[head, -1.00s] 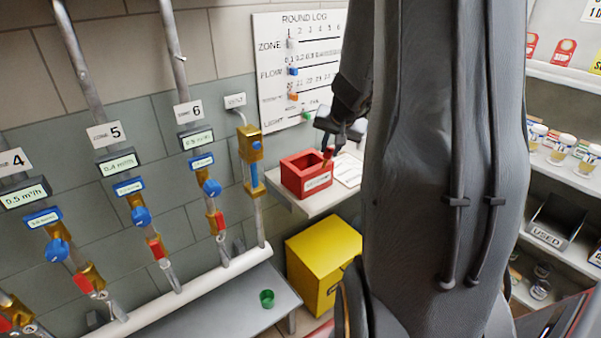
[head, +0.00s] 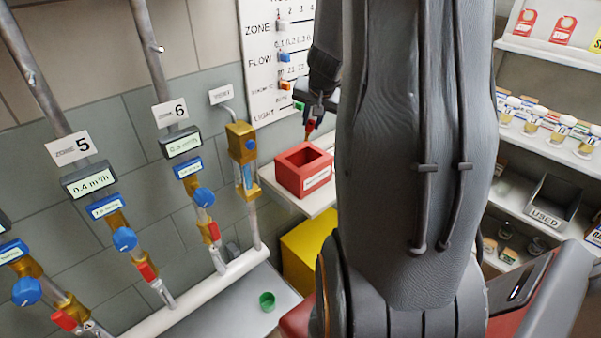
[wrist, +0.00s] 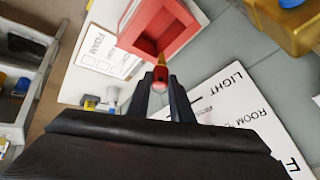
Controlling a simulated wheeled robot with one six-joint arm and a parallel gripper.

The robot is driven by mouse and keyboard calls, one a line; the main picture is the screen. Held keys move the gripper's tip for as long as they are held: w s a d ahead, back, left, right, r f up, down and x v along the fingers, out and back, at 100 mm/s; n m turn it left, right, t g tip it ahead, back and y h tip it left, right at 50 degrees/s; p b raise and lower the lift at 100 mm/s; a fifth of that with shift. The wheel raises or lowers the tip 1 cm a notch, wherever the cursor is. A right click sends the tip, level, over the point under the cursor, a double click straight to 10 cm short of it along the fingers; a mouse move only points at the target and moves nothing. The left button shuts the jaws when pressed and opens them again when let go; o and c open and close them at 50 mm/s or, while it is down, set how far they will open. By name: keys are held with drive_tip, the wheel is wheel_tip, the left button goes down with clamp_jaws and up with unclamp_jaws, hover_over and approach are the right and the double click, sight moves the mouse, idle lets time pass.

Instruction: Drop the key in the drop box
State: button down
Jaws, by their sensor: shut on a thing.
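My gripper (head: 314,112) is shut on the key (head: 309,130), which has a red head and a brass-coloured shaft. In the head view the key hangs just above the back rim of the red open-topped box (head: 290,182). The box stands on a white shelf and has a white label too small to read. In the wrist view the key (wrist: 160,68) sits between my gripper's fingers (wrist: 164,85), its shaft towards the near rim of the red box (wrist: 184,42). The key is outside the box. My arm covers the middle of the head view.
A yellow bin (head: 305,250) stands below the shelf. Valve pipes (head: 215,235) line the left wall. A paper form (wrist: 102,50) lies beside the box. Shelves with jars (head: 540,122) are at the right.

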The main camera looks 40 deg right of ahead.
wheel_tip(320, 180, down, 5)
drive_tip(key=b, duration=0.5)
drive_tip(key=shift+f, duration=0.15)
drive_tip(key=c, duration=1.5)
unclamp_jaws()
drive_tip(key=p+v, duration=0.1)
drive_tip(key=v, duration=0.6)
drive_tip(key=shift+s+a+r+p, duration=0.15)
drive_tip(key=shift+r+p, duration=0.2)
drive_tip(key=shift+p, duration=0.05)
